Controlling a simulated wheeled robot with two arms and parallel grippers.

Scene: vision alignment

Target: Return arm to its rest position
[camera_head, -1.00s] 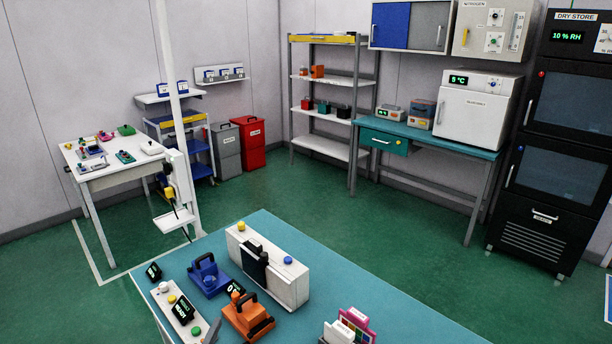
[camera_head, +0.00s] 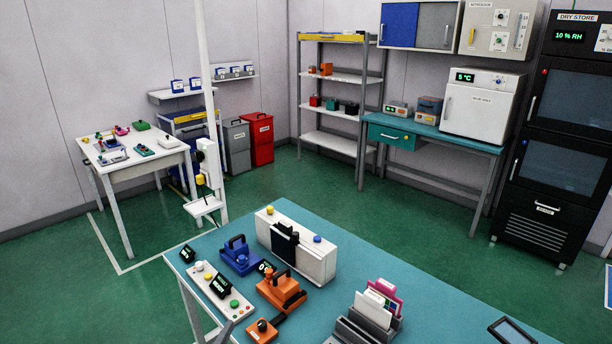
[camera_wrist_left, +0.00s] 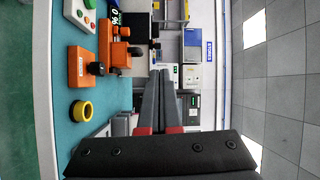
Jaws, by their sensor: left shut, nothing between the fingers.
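My left gripper shows large in the left wrist view (camera_wrist_left: 160,78). Its two grey fingers lie together, with red parts at their base and nothing held between them. The rest of the left arm is out of frame. My right gripper is in neither view.
On the table stand a white block device (camera_head: 315,258), a blue device (camera_head: 240,259), orange devices (camera_head: 281,290), a button panel (camera_head: 217,288) and a card rack (camera_head: 365,325). A white post (camera_head: 212,110) rises beyond it. Green floor (camera_head: 400,215) is clear behind.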

